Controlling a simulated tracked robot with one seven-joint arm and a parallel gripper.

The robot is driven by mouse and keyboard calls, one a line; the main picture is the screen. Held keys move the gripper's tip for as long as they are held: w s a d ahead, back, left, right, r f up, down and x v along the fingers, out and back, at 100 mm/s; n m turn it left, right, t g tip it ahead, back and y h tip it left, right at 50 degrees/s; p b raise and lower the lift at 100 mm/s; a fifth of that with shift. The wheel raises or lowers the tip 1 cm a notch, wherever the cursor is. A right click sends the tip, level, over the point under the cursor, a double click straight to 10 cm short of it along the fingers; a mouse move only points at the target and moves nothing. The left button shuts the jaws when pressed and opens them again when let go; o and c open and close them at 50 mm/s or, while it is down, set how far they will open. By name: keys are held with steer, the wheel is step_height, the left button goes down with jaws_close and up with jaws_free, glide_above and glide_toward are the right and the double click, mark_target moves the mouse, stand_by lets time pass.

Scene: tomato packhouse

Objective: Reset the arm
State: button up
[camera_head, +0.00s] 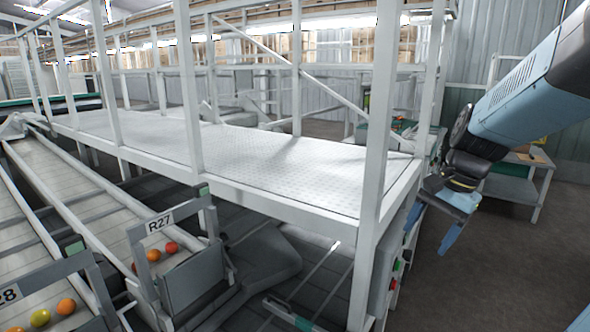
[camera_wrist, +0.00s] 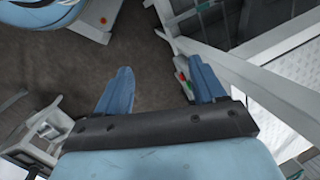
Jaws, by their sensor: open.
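My gripper (camera_head: 431,220) hangs at the right in the head view, at the end of my blue arm, with its blue fingers pointing down. It is beside the right end of the white metal platform (camera_head: 290,160). In the wrist view my gripper (camera_wrist: 160,90) shows two blue fingers spread wide apart. It is open, and only bare floor shows between the fingers.
A control box with red and green buttons (camera_head: 394,275) is on the platform's end post, close to my gripper. Conveyor lanes with tomatoes (camera_head: 154,255) run at the left. A small table (camera_head: 515,187) stands behind my arm. The dark floor (camera_head: 480,270) at right is clear.

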steer(key=s+a+r+n+t+h, duration=0.2)
steer(key=s+r+n+t, duration=0.2)
steer(key=s+n, duration=0.4)
steer(key=shift+a+r+n+t+h, duration=0.4)
steer(key=shift+r+n, duration=0.3)
steer(key=shift+r, duration=0.15)
